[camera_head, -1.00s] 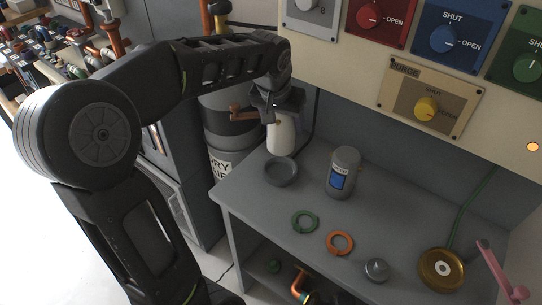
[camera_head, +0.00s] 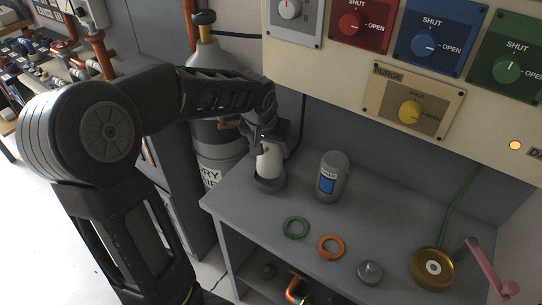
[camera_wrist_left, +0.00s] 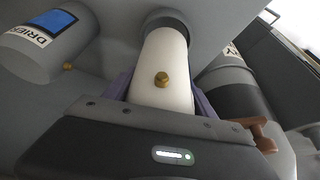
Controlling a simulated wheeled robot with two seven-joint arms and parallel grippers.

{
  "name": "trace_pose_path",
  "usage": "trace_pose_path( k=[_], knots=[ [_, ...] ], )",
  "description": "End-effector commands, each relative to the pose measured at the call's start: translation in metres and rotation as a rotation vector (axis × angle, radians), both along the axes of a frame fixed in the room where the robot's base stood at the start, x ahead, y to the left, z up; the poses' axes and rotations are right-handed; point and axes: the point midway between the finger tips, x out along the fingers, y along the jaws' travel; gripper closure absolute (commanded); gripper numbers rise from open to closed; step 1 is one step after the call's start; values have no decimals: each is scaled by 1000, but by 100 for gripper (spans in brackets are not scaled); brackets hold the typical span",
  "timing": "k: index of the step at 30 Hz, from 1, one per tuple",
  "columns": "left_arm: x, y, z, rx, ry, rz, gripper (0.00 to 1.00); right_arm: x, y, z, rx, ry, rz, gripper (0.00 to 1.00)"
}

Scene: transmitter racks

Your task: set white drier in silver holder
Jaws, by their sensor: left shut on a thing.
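The white drier (camera_head: 268,162) is an upright white cylinder with a brass knob, held in my left gripper (camera_head: 266,142). It also shows in the left wrist view (camera_wrist_left: 163,58), between the purple fingers of the left gripper (camera_wrist_left: 162,92). The holder (camera_head: 271,186) is a round grey cup on the bench's back left. The drier's lower end is at the holder's mouth and appears inside its rim; how deep it sits is hidden. The holder's rim (camera_wrist_left: 168,17) surrounds the drier's far end in the wrist view. My right gripper is not in view.
A grey drier (camera_head: 333,177) with a blue label stands right of the holder. A green ring (camera_head: 296,228), an orange ring (camera_head: 331,247), a grey knobbed piece (camera_head: 370,272) and a brass disc (camera_head: 433,266) lie further forward. A gas cylinder (camera_head: 219,145) stands left of the bench.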

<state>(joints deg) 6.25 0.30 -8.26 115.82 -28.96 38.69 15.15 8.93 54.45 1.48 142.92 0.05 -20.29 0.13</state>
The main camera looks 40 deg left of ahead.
Motion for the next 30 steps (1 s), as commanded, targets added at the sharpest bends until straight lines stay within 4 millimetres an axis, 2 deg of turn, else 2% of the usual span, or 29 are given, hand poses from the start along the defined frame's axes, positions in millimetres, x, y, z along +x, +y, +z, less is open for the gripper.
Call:
trace_pose_path(
  k=[7, 15, 27, 28, 30],
  knots=[
    [0, 0, -3, 0, -1, 0, 100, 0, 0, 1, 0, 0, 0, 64],
    [0, 0, -35, -1, -1, 0, 100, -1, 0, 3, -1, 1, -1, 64],
    [1, 0, -41, 0, -3, 0, 100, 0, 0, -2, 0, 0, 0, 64],
    [0, 0, -40, -1, -1, 0, 33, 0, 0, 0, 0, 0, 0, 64],
    [0, 0, -39, -1, -1, 0, 27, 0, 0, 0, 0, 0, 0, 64]
  ],
)
